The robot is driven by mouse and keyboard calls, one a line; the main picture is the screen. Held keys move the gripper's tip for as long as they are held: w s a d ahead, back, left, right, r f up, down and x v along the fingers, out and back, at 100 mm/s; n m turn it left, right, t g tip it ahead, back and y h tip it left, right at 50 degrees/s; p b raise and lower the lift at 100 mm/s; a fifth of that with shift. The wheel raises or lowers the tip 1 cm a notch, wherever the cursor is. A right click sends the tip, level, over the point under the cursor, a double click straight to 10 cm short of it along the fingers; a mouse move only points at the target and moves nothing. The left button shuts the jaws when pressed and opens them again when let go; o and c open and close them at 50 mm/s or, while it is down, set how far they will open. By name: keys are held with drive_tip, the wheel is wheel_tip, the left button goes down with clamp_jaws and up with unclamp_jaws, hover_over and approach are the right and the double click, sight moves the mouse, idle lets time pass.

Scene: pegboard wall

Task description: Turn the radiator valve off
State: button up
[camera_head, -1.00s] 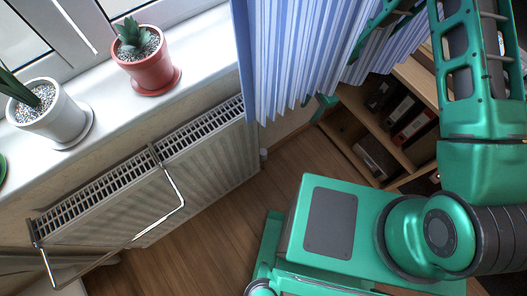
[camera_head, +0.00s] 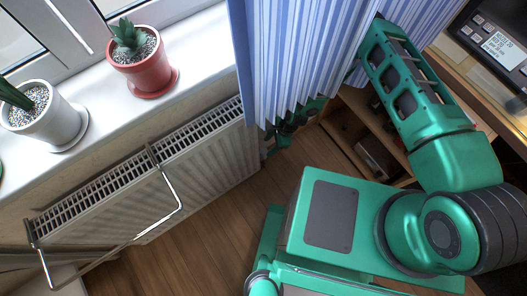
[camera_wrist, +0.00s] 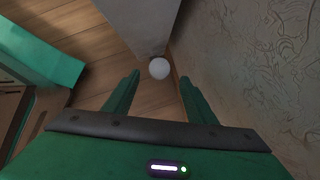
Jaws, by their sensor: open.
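The white round valve knob (camera_wrist: 159,68) shows in the wrist view, beside the grey end of the radiator (camera_wrist: 140,22) and close to the patterned wall. My gripper (camera_wrist: 160,77) is open and empty. Its two green fingers point toward the knob, which lies between the lines of the fingertips and looks a little beyond them. In the head view the radiator (camera_head: 215,165) is under the window sill, and my gripper (camera_head: 268,151) is low by its right end, partly behind the curtain. The knob cannot be made out there.
A striped blue curtain (camera_head: 290,60) hangs over part of my arm. A metal rail (camera_head: 168,190) sticks out from the radiator. A red flowerpot (camera_head: 143,70) and a white pot (camera_head: 47,120) stand on the sill (camera_head: 200,60). A wooden shelf (camera_head: 345,125) is to the right.

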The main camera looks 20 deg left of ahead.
sight(266, 150)
drive_tip(key=x, duration=0.8)
drive_tip(key=shift+d+f, duration=0.1)
drive_tip(key=shift+f, duration=0.1)
drive_tip(key=shift+c, duration=0.2)
drive_tip(key=c, duration=1)
